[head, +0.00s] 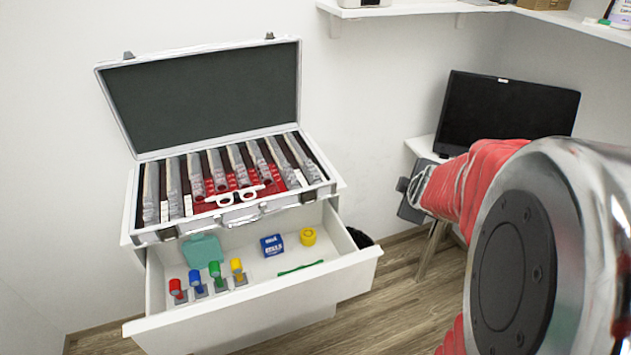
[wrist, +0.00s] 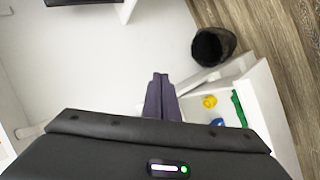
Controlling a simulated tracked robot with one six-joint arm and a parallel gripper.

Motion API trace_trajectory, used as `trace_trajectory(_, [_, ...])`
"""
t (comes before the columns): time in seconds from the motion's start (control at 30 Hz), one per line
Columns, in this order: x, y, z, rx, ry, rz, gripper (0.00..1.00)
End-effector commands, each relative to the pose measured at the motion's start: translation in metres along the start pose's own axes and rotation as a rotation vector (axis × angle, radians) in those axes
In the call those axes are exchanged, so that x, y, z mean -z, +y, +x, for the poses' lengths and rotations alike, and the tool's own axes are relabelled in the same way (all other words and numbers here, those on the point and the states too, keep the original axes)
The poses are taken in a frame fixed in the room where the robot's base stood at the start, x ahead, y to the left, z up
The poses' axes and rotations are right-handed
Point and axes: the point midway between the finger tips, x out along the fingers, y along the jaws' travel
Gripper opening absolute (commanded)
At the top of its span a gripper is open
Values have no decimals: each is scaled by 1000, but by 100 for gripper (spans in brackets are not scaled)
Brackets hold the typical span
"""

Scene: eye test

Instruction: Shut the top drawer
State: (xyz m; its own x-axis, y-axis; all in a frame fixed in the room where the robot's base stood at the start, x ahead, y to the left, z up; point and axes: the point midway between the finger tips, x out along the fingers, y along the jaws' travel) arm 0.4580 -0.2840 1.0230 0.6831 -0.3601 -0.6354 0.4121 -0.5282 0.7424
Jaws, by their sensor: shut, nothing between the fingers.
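The top drawer (head: 270,308) of a white cabinet is pulled out in the head view, with its front panel towards me. Its inside shows, with small things lying in it. In the wrist view part of the drawer (wrist: 278,115) shows at the right. My gripper (wrist: 161,77) is shut and empty, its two dark fingers together. In the wrist view the fingers appear left of the drawer; I cannot tell whether they touch anything. In the head view my gripper (head: 404,186) is right of the drawer, apart from its front panel, partly hidden by my arm.
An open silver case (head: 238,212) stands on the cabinet. The drawer holds a blue box (head: 271,245), a yellow roll (head: 308,237), a teal item (head: 202,251) and several coloured cylinders. A black bin (wrist: 213,46) stands beside the drawer. A monitor (head: 505,112) is at the right.

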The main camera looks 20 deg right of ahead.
Motion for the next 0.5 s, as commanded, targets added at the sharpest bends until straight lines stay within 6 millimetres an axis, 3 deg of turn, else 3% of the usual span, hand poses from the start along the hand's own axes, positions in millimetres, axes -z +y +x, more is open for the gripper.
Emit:
trace_trajectory(0.1, [-20,-22,24,73,57,-100,0])
trace_trajectory(0.23, [-39,-56,41,169,146,-199,0])
trace_trajectory(0.5, [-78,-150,44,415,386,-327,0])
